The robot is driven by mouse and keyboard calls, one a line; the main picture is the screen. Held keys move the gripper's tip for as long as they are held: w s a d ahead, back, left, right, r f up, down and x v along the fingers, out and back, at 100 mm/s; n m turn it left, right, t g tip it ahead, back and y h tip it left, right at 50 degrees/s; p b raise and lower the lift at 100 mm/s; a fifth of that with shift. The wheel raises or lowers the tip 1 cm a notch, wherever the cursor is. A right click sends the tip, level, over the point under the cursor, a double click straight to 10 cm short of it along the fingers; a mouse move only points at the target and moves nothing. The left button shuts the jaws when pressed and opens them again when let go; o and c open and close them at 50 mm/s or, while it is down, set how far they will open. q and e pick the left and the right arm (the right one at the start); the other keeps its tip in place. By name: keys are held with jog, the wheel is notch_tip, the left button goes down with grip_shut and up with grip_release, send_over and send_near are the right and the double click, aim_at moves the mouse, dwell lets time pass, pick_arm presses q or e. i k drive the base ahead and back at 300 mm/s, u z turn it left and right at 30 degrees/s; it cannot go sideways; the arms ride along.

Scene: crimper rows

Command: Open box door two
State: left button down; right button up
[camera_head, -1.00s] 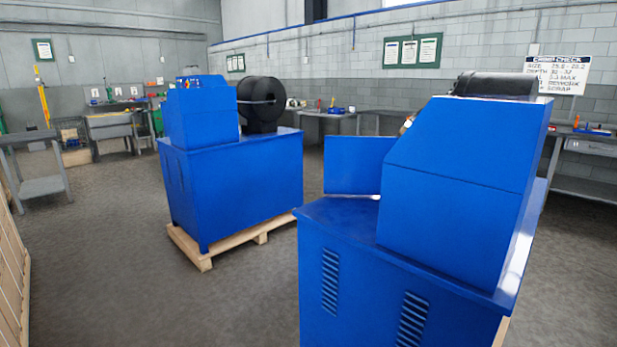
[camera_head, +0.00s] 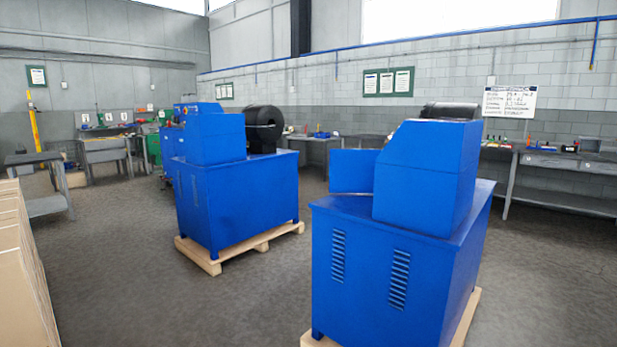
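Two large blue crimper machines stand on wooden pallets. The nearer machine (camera_head: 385,270) is right of centre, with a sloped upper housing (camera_head: 425,170) and slotted vents on its side. A flat blue panel (camera_head: 353,171), which looks like an open door, sticks out to the left of that housing. The farther machine (camera_head: 230,195) is left of centre, with a black round drum (camera_head: 264,128) on top. I cannot tell which door is box door two. Neither of my grippers is in view.
Cardboard boxes (camera_head: 22,270) are stacked at the left edge. A grey table (camera_head: 45,185) stands behind them. Workbenches line the back and right walls. Grey floor (camera_head: 140,290) is clear between the boxes and the machines, and at the right.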

aim_at(352, 171)
jog(key=z, duration=0.5)
jog(key=i, duration=0.5)
jog(key=z, duration=0.8)
jog(key=i, duration=0.75)
